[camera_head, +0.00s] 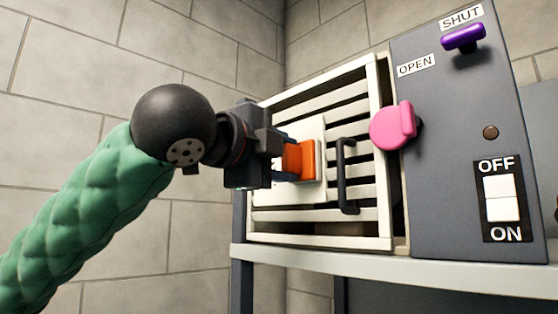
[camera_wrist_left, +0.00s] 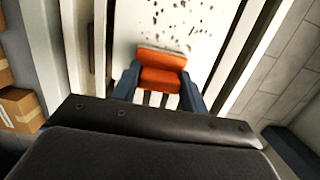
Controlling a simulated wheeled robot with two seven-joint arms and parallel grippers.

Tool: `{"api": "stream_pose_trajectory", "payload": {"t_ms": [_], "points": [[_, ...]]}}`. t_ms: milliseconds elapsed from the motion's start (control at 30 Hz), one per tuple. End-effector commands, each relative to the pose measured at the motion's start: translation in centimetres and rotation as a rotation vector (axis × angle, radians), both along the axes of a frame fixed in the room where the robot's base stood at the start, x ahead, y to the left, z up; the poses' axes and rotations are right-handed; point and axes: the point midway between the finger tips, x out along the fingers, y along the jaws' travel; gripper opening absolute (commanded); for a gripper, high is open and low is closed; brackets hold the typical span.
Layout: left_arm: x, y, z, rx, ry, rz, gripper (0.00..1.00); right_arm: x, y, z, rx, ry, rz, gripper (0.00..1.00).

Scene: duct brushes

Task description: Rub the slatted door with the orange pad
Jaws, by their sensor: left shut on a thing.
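The slatted door (camera_head: 300,214) is off-white, with a framed row of slats and a plain white panel in its middle. It fills the centre of the head view and looks shut. My left gripper (camera_head: 288,162) is shut on the orange pad (camera_head: 301,160), in front of the white panel. In the left wrist view the orange pad (camera_wrist_left: 162,72) sits between both fingers. Dark brown specks (camera_wrist_left: 180,20) mark the panel beyond it. I cannot tell for sure whether the pad touches the panel. My right gripper is not in view.
A black handle (camera_head: 345,176) stands out from the door, right of the pad. A grey control panel (camera_head: 450,120) to the right carries a pink knob (camera_head: 392,127), a purple knob (camera_head: 464,38) and a white switch (camera_head: 502,198). Cardboard boxes (camera_wrist_left: 18,108) show at left in the wrist view.

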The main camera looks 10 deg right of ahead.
Motion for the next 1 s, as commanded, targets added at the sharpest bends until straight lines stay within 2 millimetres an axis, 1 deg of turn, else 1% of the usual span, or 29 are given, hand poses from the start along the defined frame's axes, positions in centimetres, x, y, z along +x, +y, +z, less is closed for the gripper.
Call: {"api": "stream_pose_trajectory", "payload": {"t_ms": [167,500,767,1000], "points": [[0.6,0.4,-0.1,0.0,0.001,0.001,0.25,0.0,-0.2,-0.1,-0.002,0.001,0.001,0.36],[2.6,1.6,-0.2,0.0,0.001,0.001,0.25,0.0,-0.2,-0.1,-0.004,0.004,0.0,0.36],[3.2,2.0,-0.2,0.0,0.001,0.0,0.25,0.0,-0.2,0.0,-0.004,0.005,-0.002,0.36],[4.5,3.0,-0.1,-0.001,0.002,0.002,0.25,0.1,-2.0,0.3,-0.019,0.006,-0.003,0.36]]}}
